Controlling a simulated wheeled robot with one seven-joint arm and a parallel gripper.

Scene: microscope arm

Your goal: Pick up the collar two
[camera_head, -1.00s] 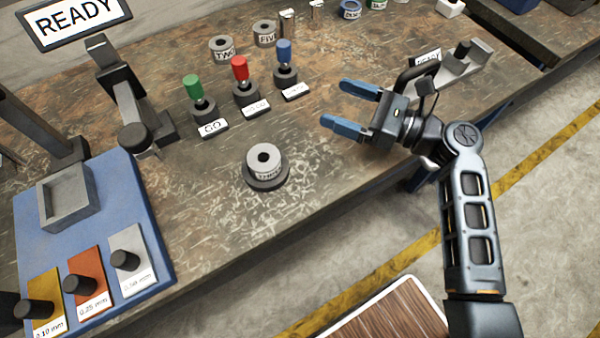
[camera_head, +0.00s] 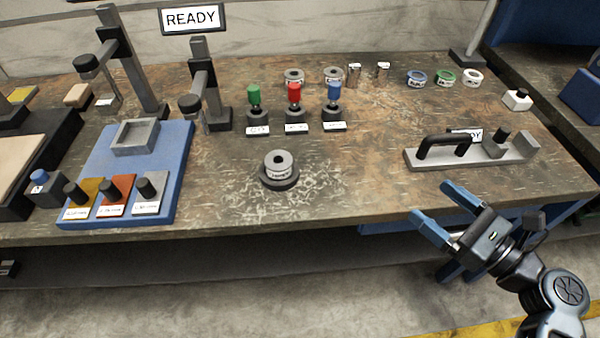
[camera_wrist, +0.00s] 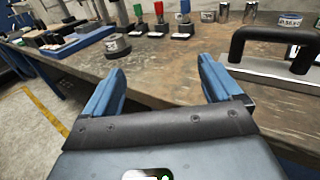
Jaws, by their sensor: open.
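Collar two (camera_head: 293,77) is a small grey ring at the back of the bench, behind the green and red knobs. Its label is too small to read now, but it read TWO in the earlier head view. A similar grey collar (camera_head: 333,75), labelled FIVE earlier, stands just to its right. Another grey collar (camera_head: 278,161) sits on a dark round base near the bench's middle. My gripper (camera_head: 433,201) is open and empty at the bench's front edge, far to the right and front of collar two. In the wrist view, my gripper (camera_wrist: 161,66) has nothing between its blue fingers.
Green (camera_head: 254,95), red (camera_head: 294,93) and blue (camera_head: 334,92) knobs stand in front of the collars. A black-handled fixture (camera_head: 470,155) lies right. Several coloured rings stand behind it. A blue plate (camera_head: 175,160) with a grey tray lies left. The bench's centre right is clear.

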